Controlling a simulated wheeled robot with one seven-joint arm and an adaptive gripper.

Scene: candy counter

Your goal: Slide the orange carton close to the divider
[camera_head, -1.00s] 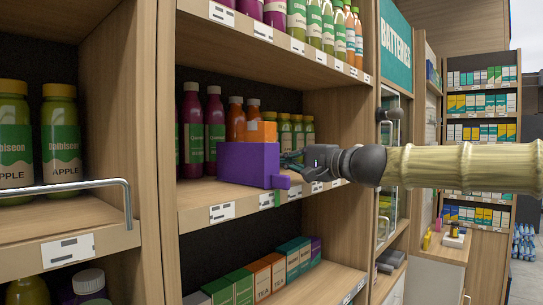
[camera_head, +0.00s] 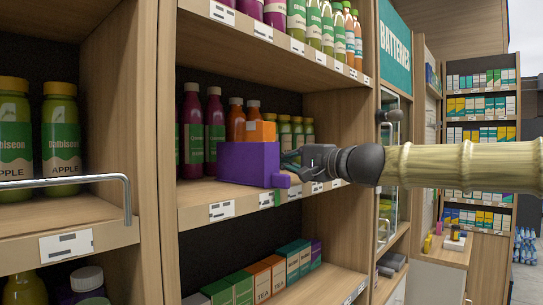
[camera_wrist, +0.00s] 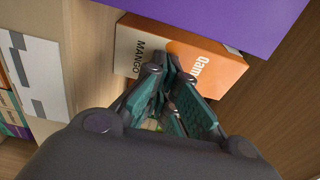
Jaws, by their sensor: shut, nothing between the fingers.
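The orange carton (camera_head: 261,131) stands on the middle shelf, mostly hidden behind a purple block that I take for the divider (camera_head: 247,164). In the wrist view the carton (camera_wrist: 205,68) shows an orange face and a cream side marked MANGO. The purple divider (camera_wrist: 225,18) runs along its far edge, very close; whether they touch is hard to tell. My gripper (camera_head: 287,160) reaches in from the right, beside the divider's right end. In the wrist view its fingers (camera_wrist: 165,72) are shut and empty, with the tips at the carton's near side. Contact cannot be told for certain.
Purple-red bottles (camera_head: 214,130) stand left of the carton, and orange and green bottles (camera_head: 236,121) behind it. A wooden side panel (camera_head: 335,130) closes the bay on the right. The shelf above is low over the bottles. Bare shelf (camera_head: 196,196) shows left of the divider.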

